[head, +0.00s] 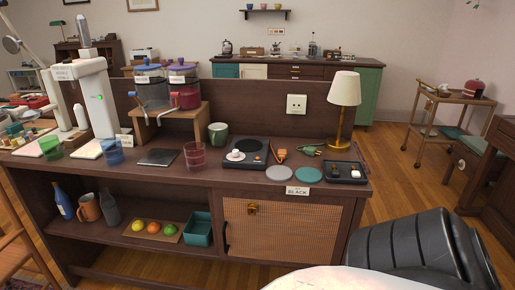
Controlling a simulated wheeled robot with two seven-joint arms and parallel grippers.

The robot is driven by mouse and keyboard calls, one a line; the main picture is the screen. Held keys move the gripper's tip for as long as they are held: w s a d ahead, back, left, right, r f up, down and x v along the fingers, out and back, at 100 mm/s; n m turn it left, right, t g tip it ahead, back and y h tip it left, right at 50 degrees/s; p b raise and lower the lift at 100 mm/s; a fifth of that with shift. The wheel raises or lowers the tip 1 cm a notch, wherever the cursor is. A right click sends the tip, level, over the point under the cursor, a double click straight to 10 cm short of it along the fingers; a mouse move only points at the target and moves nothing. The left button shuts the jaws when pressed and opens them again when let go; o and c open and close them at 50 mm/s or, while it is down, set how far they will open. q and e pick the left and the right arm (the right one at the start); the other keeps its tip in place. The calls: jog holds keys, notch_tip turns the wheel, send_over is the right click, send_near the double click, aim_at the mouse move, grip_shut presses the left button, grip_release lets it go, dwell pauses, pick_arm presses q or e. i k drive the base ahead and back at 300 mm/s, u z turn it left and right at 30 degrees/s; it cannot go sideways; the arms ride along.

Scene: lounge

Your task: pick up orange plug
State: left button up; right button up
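A small orange object (281,155) that looks like the orange plug lies on the sideboard top (235,178). It is just right of a dark hot plate (246,163) and left of a green corded item (310,151). Its exact shape is too small to tell. A white wall socket (296,104) is on the dark back panel behind it. Neither of my grippers shows in the head view. A dark ribbed part at the bottom right seems to be my own arm.
A brass lamp (343,97) stands behind right. Two round coasters (279,173) and a black tray (345,171) lie in front. A red glass (195,157) and green mug (218,133) stand left. A wheeled cart (447,97) is far right, with bare floor before it.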

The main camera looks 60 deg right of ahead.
aim_at(282, 153)
jog(key=z, duration=0.65)
jog(key=i, duration=0.95)
jog(key=z, duration=1)
